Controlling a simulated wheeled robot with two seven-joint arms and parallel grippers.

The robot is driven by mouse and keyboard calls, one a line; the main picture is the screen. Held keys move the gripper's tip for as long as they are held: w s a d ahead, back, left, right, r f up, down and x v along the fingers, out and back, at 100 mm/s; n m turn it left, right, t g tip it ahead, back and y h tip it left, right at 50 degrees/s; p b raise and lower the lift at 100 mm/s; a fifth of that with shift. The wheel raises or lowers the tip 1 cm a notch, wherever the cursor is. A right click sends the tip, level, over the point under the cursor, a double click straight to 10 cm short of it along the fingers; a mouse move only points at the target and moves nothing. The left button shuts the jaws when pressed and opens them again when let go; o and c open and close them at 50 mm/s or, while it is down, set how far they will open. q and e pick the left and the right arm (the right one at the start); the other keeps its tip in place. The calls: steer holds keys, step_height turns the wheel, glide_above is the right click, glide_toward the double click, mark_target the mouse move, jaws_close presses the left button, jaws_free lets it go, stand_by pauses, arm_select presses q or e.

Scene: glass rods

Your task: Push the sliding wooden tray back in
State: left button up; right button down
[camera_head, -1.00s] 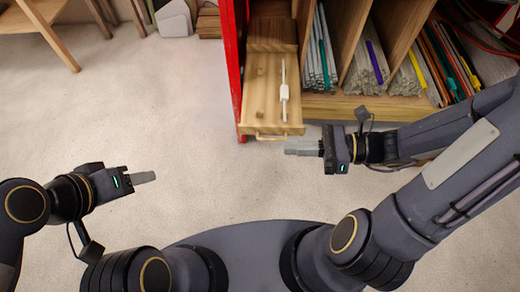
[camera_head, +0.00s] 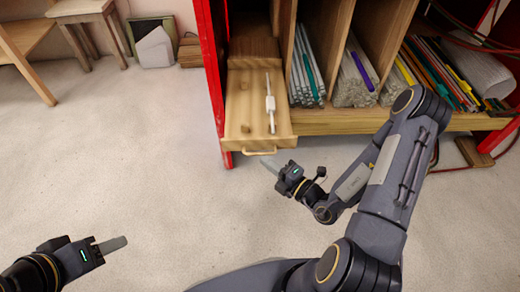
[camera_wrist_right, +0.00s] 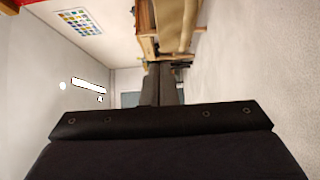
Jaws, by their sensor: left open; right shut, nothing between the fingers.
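The wooden tray (camera_head: 245,113) is slid out of the left compartment of the shelf in the head view. A thin rod with a white fitting (camera_head: 270,108) lies on it. The tray's handle (camera_head: 260,152) is on its front edge. My right gripper (camera_head: 270,165) is shut and empty, just in front of and below the tray front; whether it touches the handle I cannot tell. My left gripper (camera_head: 112,244) is open over the floor at lower left, far from the tray. The right wrist view shows my shut gripper (camera_wrist_right: 160,85) but not the tray clearly.
The shelf has a red side panel (camera_head: 213,75) left of the tray. Bundles of glass rods (camera_head: 307,70) and coloured sheets (camera_head: 440,70) fill the compartments to the right. A stool (camera_head: 85,12) stands at upper left. The floor before the shelf is clear.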

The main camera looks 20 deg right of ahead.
mark_target(251, 140)
steer(key=w, duration=0.1)
steer(key=w+b, duration=0.1)
steer(key=w, duration=0.3)
steer(key=shift+w+a, duration=0.25)
steer(key=shift+a, duration=0.05)
steer(key=shift+w+d+b, duration=0.1)
steer(key=shift+w+b, duration=0.2)
steer(key=shift+w, duration=0.15)
arm_select(q)
steer(key=shift+f, duration=0.95)
